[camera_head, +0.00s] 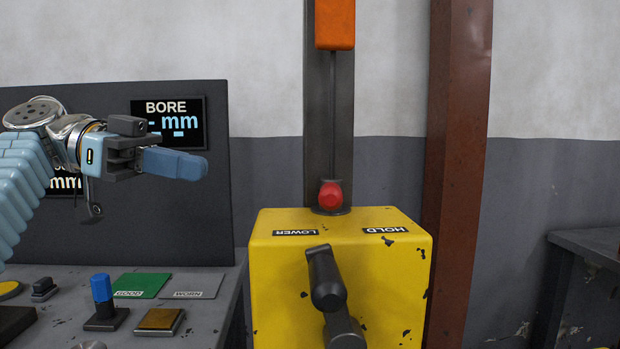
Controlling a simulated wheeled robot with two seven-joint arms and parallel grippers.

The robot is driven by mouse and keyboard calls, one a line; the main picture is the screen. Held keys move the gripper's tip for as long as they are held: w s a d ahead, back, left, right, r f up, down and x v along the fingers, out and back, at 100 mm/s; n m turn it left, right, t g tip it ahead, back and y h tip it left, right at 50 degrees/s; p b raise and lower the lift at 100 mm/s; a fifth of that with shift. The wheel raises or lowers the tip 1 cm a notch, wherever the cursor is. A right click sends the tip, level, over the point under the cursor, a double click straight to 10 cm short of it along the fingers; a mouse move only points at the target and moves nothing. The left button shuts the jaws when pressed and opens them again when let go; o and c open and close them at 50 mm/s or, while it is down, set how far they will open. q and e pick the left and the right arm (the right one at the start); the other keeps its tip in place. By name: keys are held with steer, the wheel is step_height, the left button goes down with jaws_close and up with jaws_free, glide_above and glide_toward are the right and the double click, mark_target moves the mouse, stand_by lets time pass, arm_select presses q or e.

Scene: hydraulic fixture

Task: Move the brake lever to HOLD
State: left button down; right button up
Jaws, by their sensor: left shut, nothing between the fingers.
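The brake lever (326,279) is a dark, thick handle on the front of a yellow box (278,260). Its upper end leans toward the left, nearer the LOWER label (295,233) than the HOLD label (386,230). My left gripper (190,165) is at the left, above and apart from the box, pointing right. Its blue fingers are shut with nothing between them. My right gripper is not in view.
A red knob (330,196) stands behind the box under an orange block (335,25) on a dark post. A brown column (455,180) rises at right. The left bench (215,325) holds green and grey mats, a blue-topped part and a display panel (205,225).

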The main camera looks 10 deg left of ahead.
arm_select(q)
steer(key=b, duration=0.1)
glide_toward(331, 198)
steer(key=w+d, duration=0.1)
steer(key=w+d+f, duration=0.1)
steer(key=d, duration=0.1)
steer(key=w+d, duration=0.1)
steer(key=d, duration=0.1)
steer(key=shift+w+f, duration=0.35)
steer(key=shift+a, duration=0.1)
